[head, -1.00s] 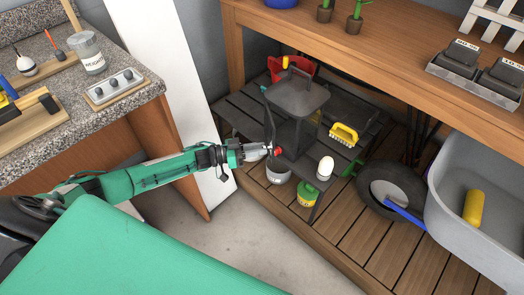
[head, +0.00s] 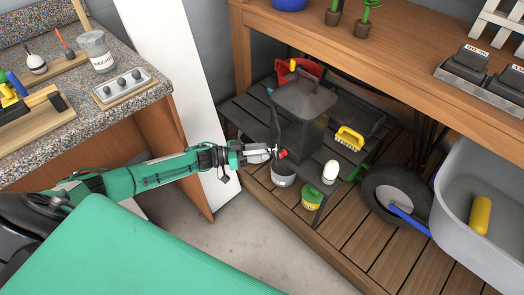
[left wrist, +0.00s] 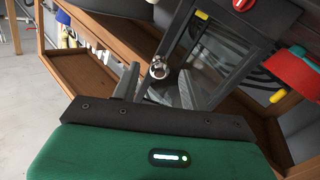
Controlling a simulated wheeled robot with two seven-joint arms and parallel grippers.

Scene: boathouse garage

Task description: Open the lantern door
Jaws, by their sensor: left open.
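The dark grey lantern (head: 303,98) stands on a black slatted shelf under the wooden bench. A thin dark panel (head: 275,128), seen nearly edge-on at its left side, looks like the door; I cannot tell how far it stands out. In the left wrist view the lantern's frame and glass (left wrist: 213,48) fill the upper middle. A round silver knob (left wrist: 158,69) shows between the fingertips. My left gripper (head: 271,153) is open at the lantern's near left side; in the left wrist view its fingers (left wrist: 158,87) straddle the knob. Contact is unclear. My right gripper is out of view.
A grey pot (head: 283,175), a green tin (head: 312,197), a white egg-shaped item (head: 330,172) and a yellow brush (head: 349,138) are close to the lantern. A wheel (head: 395,192) and a grey tub (head: 465,180) lie right. Bare floor is in front.

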